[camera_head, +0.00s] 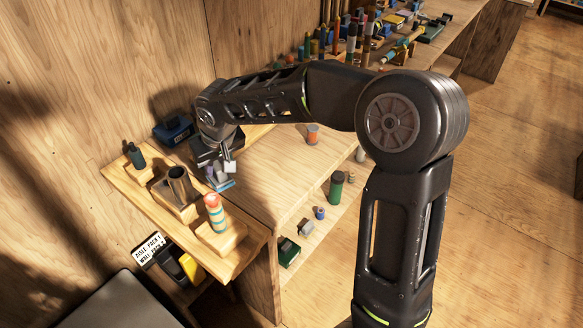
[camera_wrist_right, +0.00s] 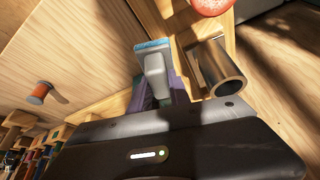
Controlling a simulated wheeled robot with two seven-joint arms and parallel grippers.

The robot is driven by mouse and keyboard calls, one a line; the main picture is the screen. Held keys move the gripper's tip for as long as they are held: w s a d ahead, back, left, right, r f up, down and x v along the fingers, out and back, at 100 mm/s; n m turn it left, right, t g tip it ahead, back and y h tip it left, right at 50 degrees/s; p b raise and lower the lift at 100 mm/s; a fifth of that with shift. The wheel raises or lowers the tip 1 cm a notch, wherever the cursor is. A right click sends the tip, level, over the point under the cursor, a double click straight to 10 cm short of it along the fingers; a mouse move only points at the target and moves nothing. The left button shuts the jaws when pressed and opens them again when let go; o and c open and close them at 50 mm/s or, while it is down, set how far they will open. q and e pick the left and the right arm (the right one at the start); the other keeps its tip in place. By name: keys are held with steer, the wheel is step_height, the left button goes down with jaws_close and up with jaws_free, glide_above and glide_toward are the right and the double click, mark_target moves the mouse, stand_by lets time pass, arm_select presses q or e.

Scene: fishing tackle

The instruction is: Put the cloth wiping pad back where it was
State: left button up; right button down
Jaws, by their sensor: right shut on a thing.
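My left gripper is not in view.
A dark metal tube in a wooden holder (camera_head: 178,185) stands close to the gripper. A striped float (camera_head: 214,212), a dark bottle (camera_head: 136,155) and a blue box (camera_head: 173,130) are near. The bench's middle is mostly clear.

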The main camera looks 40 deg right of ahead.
steer(key=d+r+n+y+b, duration=0.1)
steer(key=d+n+b, duration=0.2)
steer(key=d, duration=1.9)
steer(key=shift+r+y, duration=0.3)
steer(key=shift+r, duration=0.1)
steer(key=shift+f+p, duration=0.3)
steer(key=shift+f, duration=2.2)
step_height(320, 180, down, 4)
steer(key=shift+s+f+p, duration=0.1)
steer(key=shift+p, duration=0.25)
steer(key=shift+d+f, duration=0.1)
steer(key=shift+f, duration=0.35)
